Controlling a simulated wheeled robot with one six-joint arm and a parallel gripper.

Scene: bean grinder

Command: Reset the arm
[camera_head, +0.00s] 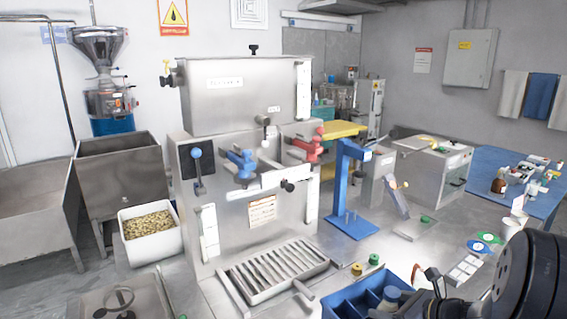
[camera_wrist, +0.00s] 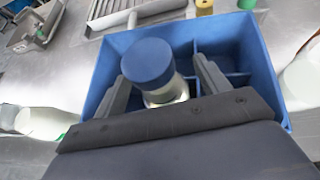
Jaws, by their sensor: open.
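In the wrist view my gripper (camera_wrist: 164,72) is open, with one dark finger on each side of a blue-capped bottle (camera_wrist: 147,62). The bottle stands upright in a divided blue crate (camera_wrist: 105,70). Small gaps seem to show beside the bottle, but I cannot tell whether a finger touches it. In the head view the crate (camera_head: 330,305) is at the bottom edge, with the bottle's blue cap (camera_head: 391,294) at its right. My dark arm comes in from the right, and the fingertips are not clear there.
A steel grinder machine (camera_head: 240,190) with a slatted tray (camera_head: 275,270) stands behind the crate. A blue stand (camera_head: 350,190) rises on the steel table beyond. A white bin of beans (camera_head: 150,235) is at left. White containers (camera_wrist: 40,123) lie near the crate.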

